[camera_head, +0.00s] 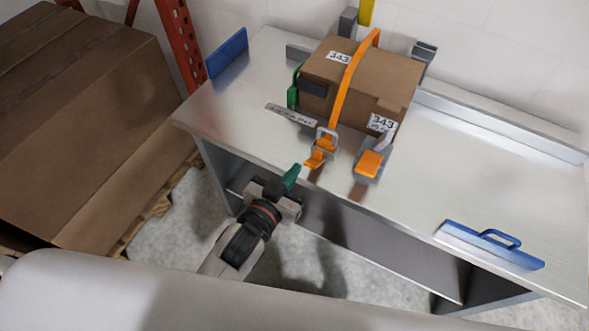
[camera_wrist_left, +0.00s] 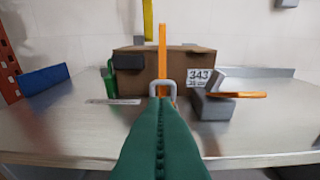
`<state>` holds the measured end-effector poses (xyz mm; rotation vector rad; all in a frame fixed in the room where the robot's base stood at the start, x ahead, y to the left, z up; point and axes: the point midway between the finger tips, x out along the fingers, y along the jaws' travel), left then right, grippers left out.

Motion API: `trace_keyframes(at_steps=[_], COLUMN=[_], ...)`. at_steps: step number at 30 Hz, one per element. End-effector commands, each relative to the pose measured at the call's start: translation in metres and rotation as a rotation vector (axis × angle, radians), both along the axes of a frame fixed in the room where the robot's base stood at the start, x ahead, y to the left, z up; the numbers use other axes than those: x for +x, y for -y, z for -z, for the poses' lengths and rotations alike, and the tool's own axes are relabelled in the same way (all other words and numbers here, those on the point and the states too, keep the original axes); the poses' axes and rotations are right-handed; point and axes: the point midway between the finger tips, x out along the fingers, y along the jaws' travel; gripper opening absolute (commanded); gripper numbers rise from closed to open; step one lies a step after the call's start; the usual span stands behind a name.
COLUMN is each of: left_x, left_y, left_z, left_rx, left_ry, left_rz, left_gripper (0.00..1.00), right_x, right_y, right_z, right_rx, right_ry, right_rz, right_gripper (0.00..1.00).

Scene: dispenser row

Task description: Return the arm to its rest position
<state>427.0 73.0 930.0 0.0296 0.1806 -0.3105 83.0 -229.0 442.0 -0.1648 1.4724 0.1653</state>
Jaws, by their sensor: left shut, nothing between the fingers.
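My left gripper (camera_head: 291,177) is in front of the metal table's front edge, its green fingers shut with nothing between them. In the left wrist view the closed fingers (camera_wrist_left: 160,125) point at the strapped box and cover part of the table front. A brown cardboard box (camera_head: 375,75) labelled 343 stands on the table, also seen in the left wrist view (camera_wrist_left: 185,62). An orange strap (camera_head: 346,90) runs over the box to a metal buckle (camera_head: 326,141) at its front. The fingertips are apart from the strap's orange end (camera_head: 318,160). My right gripper is in neither view.
A grey device with an orange lever (camera_head: 369,163) sits right of the buckle. A blue-handled scraper-like tool (camera_head: 490,245) lies at the table's front right. A blue plate (camera_head: 227,52) stands at the back left. Large cartons (camera_head: 90,130) on a pallet fill the left. The table's right half is mostly clear.

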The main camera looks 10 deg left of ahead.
Motion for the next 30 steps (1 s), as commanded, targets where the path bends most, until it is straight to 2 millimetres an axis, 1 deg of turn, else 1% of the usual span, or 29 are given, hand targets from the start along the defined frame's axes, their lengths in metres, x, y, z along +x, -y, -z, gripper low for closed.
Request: trace_keyframes(at_steps=[10,12,14,17,18,20,21,23,24,26,27,29,30], left_x=[0.000,0.001,0.001,-0.001,-0.004,-0.012,-0.020,-0.034,-0.045,-0.066,-0.082,-0.108,-0.128], left_y=[0.000,0.000,-0.001,-0.006,-0.010,-0.017,-0.024,-0.034,-0.042,-0.054,-0.063,-0.076,-0.086], left_z=[0.001,0.008,0.025,0.075,0.103,0.147,0.177,0.219,0.247,0.286,0.311,0.347,0.369], left_rx=[0.000,0.007,0.020,0.060,0.081,0.113,0.134,0.164,0.181,0.208,0.225,0.247,0.262], left_ry=[-0.001,-0.015,-0.043,-0.132,-0.181,-0.262,-0.318,-0.401,-0.458,-0.543,-0.601,-0.687,-0.745], left_rz=[0.000,0.000,0.000,0.000,-0.002,-0.004,-0.006,-0.011,-0.014,-0.019,-0.025,-0.031,-0.037], left_gripper=[0.00,0.00,0.00,0.00,0.00,0.00,0.00,0.00,0.00,0.00,0.00,0.00,0.00], right_x=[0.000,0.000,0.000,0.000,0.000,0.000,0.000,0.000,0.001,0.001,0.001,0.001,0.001], right_y=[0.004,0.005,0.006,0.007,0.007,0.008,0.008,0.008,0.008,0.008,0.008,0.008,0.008], right_z=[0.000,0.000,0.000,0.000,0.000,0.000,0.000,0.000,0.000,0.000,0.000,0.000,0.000], right_rx=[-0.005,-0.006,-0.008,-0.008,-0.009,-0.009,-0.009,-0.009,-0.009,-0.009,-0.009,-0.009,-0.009], right_ry=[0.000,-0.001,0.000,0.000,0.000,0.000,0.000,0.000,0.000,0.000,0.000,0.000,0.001], right_rz=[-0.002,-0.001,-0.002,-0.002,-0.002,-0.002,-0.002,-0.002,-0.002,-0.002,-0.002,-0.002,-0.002], right_gripper=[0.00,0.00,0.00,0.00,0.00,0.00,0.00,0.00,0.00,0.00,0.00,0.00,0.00])
